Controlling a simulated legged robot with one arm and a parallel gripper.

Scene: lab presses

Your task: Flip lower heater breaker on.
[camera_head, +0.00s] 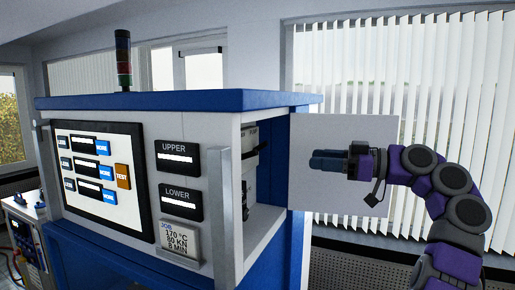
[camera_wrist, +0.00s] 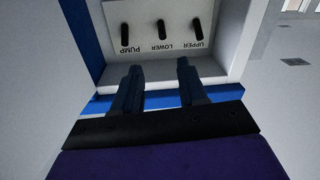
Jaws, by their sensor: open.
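In the wrist view a white breaker panel shows three black switches, with upside-down labels. The lower heater breaker (camera_wrist: 162,29) is the middle switch, labelled LOWER. The PUMP switch (camera_wrist: 125,33) is left of it and the UPPER switch (camera_wrist: 197,29) is right of it. My gripper (camera_wrist: 157,78) is open and empty, with its two dark fingers apart in front of the panel, below the switches in the picture and not visibly touching them. In the head view my gripper (camera_head: 318,160) is to the right of the press's open side compartment, pointing left at it.
The blue and white press (camera_head: 220,101) has an open side door (camera_head: 345,200) standing behind my gripper. Its front carries a screen (camera_head: 97,177) and UPPER and LOWER displays. A signal tower (camera_head: 123,60) stands on top. The compartment's walls frame the switches closely.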

